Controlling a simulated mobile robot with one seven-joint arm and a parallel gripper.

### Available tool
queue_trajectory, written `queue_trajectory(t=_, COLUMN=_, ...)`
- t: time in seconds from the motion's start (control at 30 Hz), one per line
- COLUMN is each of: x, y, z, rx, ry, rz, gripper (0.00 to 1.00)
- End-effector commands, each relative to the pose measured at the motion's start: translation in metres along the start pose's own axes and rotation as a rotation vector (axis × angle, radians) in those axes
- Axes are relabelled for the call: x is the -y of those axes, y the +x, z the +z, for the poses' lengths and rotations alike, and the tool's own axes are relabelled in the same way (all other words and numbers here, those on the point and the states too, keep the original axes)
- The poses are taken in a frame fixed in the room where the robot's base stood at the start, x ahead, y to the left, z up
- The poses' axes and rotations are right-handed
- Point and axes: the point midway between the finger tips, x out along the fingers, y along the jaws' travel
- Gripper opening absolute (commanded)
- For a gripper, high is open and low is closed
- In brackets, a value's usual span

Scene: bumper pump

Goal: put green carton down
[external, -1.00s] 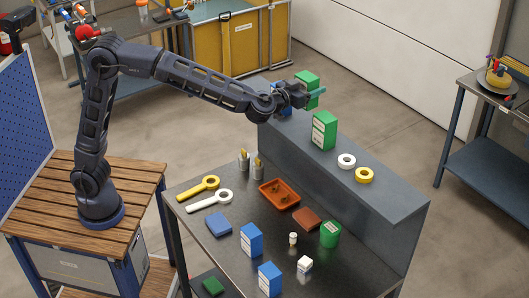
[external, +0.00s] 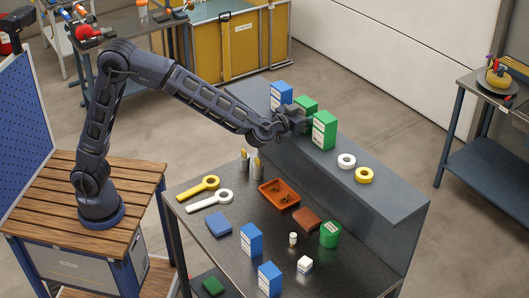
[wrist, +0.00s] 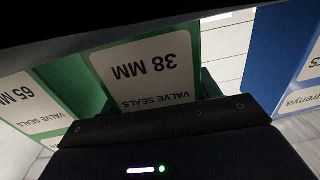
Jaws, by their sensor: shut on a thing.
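My gripper (external: 299,118) is shut on a green carton (external: 307,104), at the raised grey shelf behind the workbench. In the wrist view the held carton (wrist: 150,65) fills the middle, its white label reading "VALVE SEALS 38 MM" upside down. The carton's lower part is hidden behind my gripper and the neighbouring carton, so I cannot tell whether its base touches the shelf. A second green carton (external: 324,131), labelled 65 MM in the wrist view (wrist: 22,98), stands to its right in the external view. A blue carton (external: 281,94) stands to its left.
The grey shelf (external: 385,194) also holds a white ring (external: 346,161) and a yellow ring (external: 365,175). The shelf's right end is bare.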

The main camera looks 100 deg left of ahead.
Motion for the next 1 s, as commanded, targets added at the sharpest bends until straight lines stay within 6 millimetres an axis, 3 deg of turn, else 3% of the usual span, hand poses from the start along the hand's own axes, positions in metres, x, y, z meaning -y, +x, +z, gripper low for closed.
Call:
queue_trajectory(t=0.23, x=0.000, y=0.000, z=0.004, rx=0.000, ry=0.001, rz=0.000, gripper=0.37)
queue_trajectory(t=0.27, x=0.000, y=0.000, z=0.004, rx=0.000, ry=0.001, rz=0.000, gripper=0.68)
queue_trajectory(t=0.33, x=0.000, y=0.000, z=0.004, rx=0.000, ry=0.001, rz=0.000, gripper=0.81)
queue_trajectory(t=0.37, x=0.000, y=0.000, z=0.004, rx=0.000, ry=0.001, rz=0.000, gripper=0.83)
queue_trajectory(t=0.77, x=0.000, y=-0.001, z=0.004, rx=0.001, ry=0.000, rz=0.000, gripper=0.83)
queue_trajectory(t=1.0, x=-0.002, y=-0.042, z=0.003, rx=0.000, ry=0.000, rz=0.004, gripper=0.83)
